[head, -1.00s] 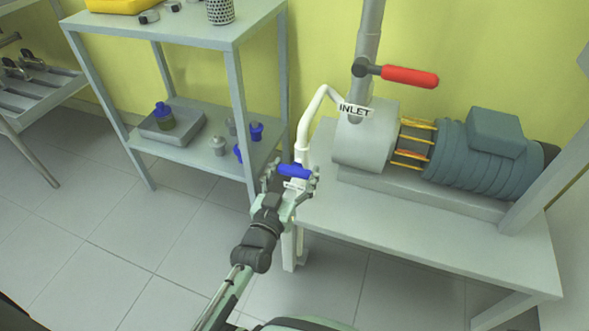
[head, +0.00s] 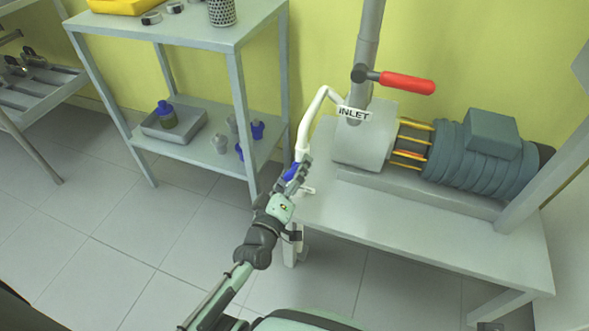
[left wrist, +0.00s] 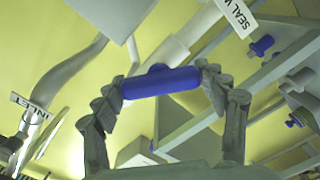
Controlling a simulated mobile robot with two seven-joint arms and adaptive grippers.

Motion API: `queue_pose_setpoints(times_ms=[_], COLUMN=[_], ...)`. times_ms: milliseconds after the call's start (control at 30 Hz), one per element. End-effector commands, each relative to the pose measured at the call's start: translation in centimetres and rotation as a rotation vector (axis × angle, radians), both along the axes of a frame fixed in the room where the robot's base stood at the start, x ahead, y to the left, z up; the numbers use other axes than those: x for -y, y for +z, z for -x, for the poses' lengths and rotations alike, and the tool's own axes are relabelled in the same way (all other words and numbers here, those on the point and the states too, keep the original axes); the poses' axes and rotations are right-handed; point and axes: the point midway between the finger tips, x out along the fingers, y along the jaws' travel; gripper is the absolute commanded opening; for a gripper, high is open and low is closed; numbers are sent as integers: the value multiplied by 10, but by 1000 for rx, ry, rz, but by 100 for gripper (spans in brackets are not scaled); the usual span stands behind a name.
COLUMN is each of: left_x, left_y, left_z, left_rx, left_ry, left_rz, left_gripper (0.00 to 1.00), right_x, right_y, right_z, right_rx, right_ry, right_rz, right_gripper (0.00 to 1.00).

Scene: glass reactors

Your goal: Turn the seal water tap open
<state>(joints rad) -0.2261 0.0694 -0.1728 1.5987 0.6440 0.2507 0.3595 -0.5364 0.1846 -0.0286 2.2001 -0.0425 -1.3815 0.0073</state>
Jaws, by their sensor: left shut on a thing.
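The seal water tap has a blue bar handle (head: 291,172) on a thin white pipe (head: 303,132) at the left end of the pump bench. My left gripper (head: 297,177) is shut on this handle. In the left wrist view the blue handle (left wrist: 162,83) lies between the two fingers, one at each end. A white tag (left wrist: 238,16) reading "SEAL W" shows there, its rest cut off. In the head view the gripper hides part of the handle and the tap body. My right gripper is not in view.
A red lever (head: 408,82) sits on the grey inlet pipe (head: 367,45) above the pump (head: 363,143). The pump and motor (head: 478,158) stand on the grey bench (head: 420,215). A shelf (head: 185,165) with bottles is at left. The floor in front is clear.

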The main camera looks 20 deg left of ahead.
Motion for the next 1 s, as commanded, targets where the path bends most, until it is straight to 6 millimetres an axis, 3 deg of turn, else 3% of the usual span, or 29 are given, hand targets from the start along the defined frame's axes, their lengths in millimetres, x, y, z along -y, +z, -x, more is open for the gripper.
queue_pose_setpoints(times_ms=[500,1000], left_x=[-1,-1], left_y=[0,0], left_z=[-1,-1], left_rx=[-11,-16], left_ry=[1,1], left_rz=[410,542], left_gripper=[43,43], right_x=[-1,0], right_y=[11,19], right_z=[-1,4], right_rx=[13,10], right_ry=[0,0], right_rz=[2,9], right_gripper=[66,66])
